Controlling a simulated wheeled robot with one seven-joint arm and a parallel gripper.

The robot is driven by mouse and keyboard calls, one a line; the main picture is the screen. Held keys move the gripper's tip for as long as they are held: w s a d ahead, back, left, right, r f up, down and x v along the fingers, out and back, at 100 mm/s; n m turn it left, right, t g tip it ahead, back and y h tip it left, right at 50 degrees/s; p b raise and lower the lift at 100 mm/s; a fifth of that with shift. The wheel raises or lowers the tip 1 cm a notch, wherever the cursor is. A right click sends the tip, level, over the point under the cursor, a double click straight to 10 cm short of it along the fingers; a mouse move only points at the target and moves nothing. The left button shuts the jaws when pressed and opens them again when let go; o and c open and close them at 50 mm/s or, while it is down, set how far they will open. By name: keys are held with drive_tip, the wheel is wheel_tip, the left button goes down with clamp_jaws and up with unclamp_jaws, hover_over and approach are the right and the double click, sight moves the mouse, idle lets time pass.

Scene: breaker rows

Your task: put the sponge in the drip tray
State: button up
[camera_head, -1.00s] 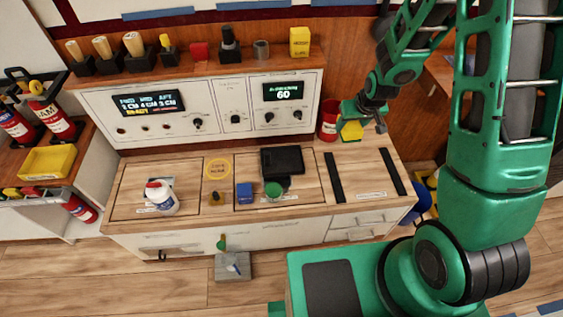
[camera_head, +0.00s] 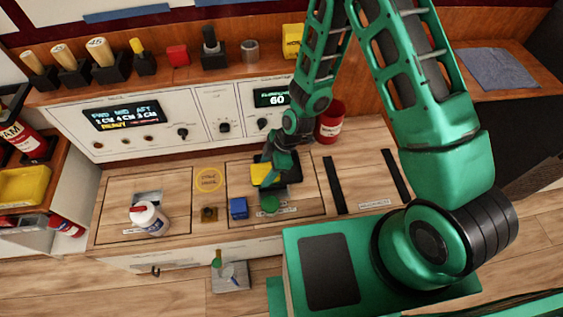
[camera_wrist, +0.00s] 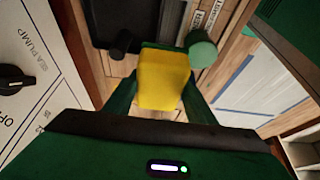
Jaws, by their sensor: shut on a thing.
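The yellow sponge (camera_head: 261,174) is held in my gripper (camera_head: 271,168), over the middle of the counter. In the wrist view the sponge (camera_wrist: 163,80) sits between my two green fingers, and my gripper (camera_wrist: 160,95) is shut on it. A flat black tray (camera_head: 292,162), which looks like the drip tray, lies on the counter beneath and behind the sponge; my gripper and arm hide part of it. Its dark surface (camera_wrist: 135,18) also shows at the top of the wrist view. I cannot tell whether the sponge touches the tray.
A green round object (camera_head: 270,204) and a blue block (camera_head: 238,208) stand in front of the tray. A white bottle (camera_head: 149,218) is at left. A red can (camera_head: 330,122) stands behind, near the control panel (camera_head: 215,112). Two black strips (camera_head: 335,185) lie on the right counter.

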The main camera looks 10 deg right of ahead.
drive_tip(key=w+d+f, duration=0.4)
drive_tip(key=w+d, duration=0.1)
drive_tip(key=w+d+f, duration=0.2)
drive_tip(key=w+d, duration=0.1)
drive_tip(key=shift+w+d+f, duration=0.1)
drive_tip(key=shift+w+f, duration=0.15)
drive_tip(key=c, duration=0.4)
drive_tip(key=shift+o, duration=0.2)
drive_tip(key=shift+f, duration=2)
drive_tip(key=o, duration=1.4)
drive_tip(key=shift+w+d+r, duration=0.1)
drive_tip(key=shift+d+r, duration=0.1)
drive_tip(key=shift+r, duration=0.25)
drive_tip(key=v, duration=1.1)
drive_tip(key=shift+r, duration=0.1)
